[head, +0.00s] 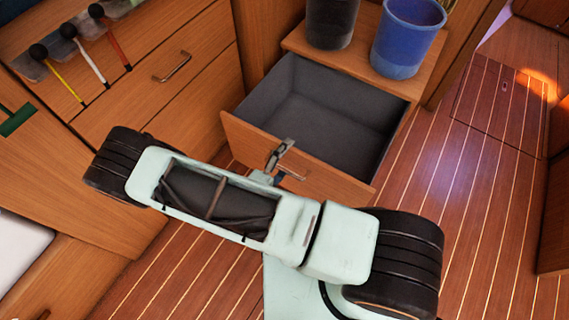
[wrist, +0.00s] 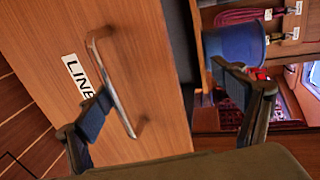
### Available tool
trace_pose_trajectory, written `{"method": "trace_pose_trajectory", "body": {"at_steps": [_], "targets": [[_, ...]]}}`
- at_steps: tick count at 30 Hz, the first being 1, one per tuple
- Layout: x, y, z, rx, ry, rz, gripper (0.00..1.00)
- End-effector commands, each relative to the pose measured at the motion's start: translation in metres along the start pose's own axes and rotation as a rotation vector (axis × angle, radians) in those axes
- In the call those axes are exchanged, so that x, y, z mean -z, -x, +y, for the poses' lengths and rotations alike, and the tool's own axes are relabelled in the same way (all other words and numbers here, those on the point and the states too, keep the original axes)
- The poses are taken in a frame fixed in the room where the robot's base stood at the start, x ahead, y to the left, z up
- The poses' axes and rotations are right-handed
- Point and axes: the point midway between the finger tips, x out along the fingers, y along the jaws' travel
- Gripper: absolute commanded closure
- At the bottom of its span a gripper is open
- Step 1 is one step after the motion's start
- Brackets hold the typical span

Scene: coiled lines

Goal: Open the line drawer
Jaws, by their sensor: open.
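The line drawer (head: 255,140) is a wooden-fronted drawer with a grey inside. In the head view it stands pulled well out of its cabinet, and the part of its inside that shows is empty. Its front bears a "LINE" label (wrist: 76,78) and a metal bar handle (wrist: 112,85). My gripper (head: 283,155) is at the drawer front by the handle. In the wrist view my gripper (wrist: 160,80) has its fingers wide apart. One finger overlaps the label beside the handle, and the other is out past the drawer front's edge. I cannot tell whether a finger touches the handle.
A blue bucket (head: 405,38) and a dark bucket (head: 331,22) stand on the cabinet top above the drawer. Another closed drawer with a metal handle (head: 173,68) is to the left. Striped wooden floor (head: 480,190) is clear on the right.

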Motion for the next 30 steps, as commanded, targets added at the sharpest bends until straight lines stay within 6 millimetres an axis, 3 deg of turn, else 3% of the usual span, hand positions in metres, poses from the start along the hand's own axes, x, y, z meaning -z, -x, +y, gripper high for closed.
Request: {"method": "trace_pose_trajectory", "body": {"at_steps": [1,7,8,11,26,30], "targets": [[-0.002,0.004,-0.03,0.05,-0.007,-0.003,0.3],[-0.002,0.009,-0.046,0.05,-0.005,-0.004,0.24],[-0.002,0.009,-0.048,0.049,-0.005,-0.003,0.31],[-0.002,0.009,-0.047,0.045,-0.004,-0.004,0.73],[-0.002,0.009,-0.042,0.038,-0.004,-0.005,0.75],[-0.01,0.008,-0.051,0.026,-0.064,0.009,0.75]]}}
